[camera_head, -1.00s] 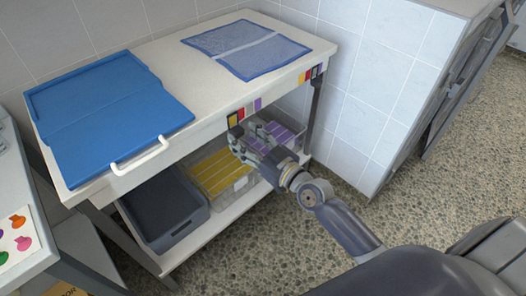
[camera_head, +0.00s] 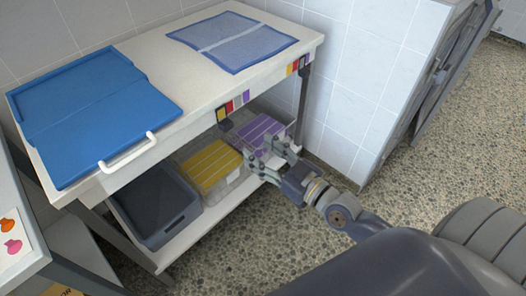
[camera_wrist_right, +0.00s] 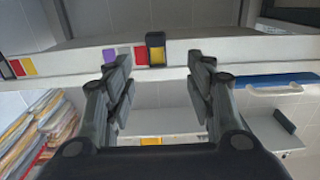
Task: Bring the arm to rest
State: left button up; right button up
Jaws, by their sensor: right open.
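My right gripper (camera_head: 268,158) is open and empty, in front of the lower shelf near the purple-topped bin (camera_head: 258,134). It hides part of that bin's front. In the right wrist view, its two fingers (camera_wrist_right: 160,84) are spread apart, with the table's front edge and coloured tags (camera_wrist_right: 138,56) beyond them. My left gripper is not in view.
The white table (camera_head: 196,72) carries a blue board (camera_head: 95,112) with a white handle and a blue mesh mat (camera_head: 232,42). On its lower shelf stand a yellow-topped bin (camera_head: 212,166) and a dark grey tray (camera_head: 158,207). Speckled floor (camera_head: 440,160) is clear at right.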

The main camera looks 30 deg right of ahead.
jog(key=s+f+m+g+h, duration=0.15)
jog(key=s+f+g, duration=0.45)
jog(key=f, duration=1.2)
jog(key=s+f+g+h, duration=0.3)
jog(key=s+f+g, duration=0.3)
jog(key=f, duration=1.2)
jog(key=s+f+g+h, duration=0.25)
jog(key=s+f, duration=0.55)
jog(key=s, duration=0.5)
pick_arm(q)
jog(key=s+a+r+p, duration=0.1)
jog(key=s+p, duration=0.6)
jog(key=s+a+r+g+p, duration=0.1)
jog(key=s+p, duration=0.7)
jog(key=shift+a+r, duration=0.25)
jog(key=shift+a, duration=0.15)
pick_arm(e)
jog(key=s+d+r+g, duration=0.1)
jog(key=s+d+r, duration=0.1)
jog(key=s, duration=1.2)
jog(key=shift+d+r+y, duration=0.15)
jog(key=shift+r+y, duration=0.25)
